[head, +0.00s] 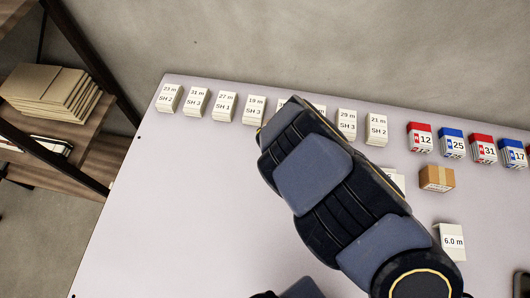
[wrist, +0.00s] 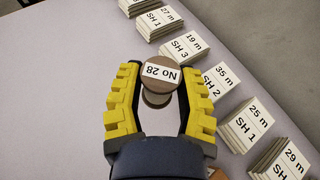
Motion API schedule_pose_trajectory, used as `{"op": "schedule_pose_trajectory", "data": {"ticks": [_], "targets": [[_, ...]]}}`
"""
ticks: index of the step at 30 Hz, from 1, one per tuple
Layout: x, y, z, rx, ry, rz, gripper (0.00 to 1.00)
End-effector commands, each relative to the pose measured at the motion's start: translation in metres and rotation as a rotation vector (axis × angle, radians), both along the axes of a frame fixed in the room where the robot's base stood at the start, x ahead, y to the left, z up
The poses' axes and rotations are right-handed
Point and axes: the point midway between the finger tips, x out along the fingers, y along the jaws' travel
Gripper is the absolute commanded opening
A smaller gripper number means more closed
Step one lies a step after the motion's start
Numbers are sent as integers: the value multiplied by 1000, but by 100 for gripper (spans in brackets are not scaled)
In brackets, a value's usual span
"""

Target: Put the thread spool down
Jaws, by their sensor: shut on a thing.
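The thread spool (wrist: 162,73) is small and brown with a white label reading "No 28" on its top end. It sits between the yellow-padded fingers of my gripper (wrist: 159,84) in the wrist view, with its labelled end towards the camera. My gripper is shut on it. The spool is over the pale table (wrist: 60,90), near the row of white card stacks; I cannot tell whether it touches the table. In the head view my dark blue arm hides the gripper and the spool.
White labelled card stacks stand in a row along the table's back edge, including "SH 3" (head: 196,103) and "SH 2" (head: 376,130). Red and blue numbered stacks (head: 420,138), a brown box (head: 437,179) and a "6.0 m" stack (head: 450,241) lie right. The table's left is clear.

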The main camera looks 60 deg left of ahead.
Motion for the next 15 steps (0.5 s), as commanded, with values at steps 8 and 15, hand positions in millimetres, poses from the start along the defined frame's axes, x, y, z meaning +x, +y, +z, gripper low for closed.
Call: {"op": "schedule_pose_trajectory", "data": {"ticks": [8,15], "targets": [[-20,3,-25,1,8,54,8],[-19,3,-46,1,6,53,8]]}}
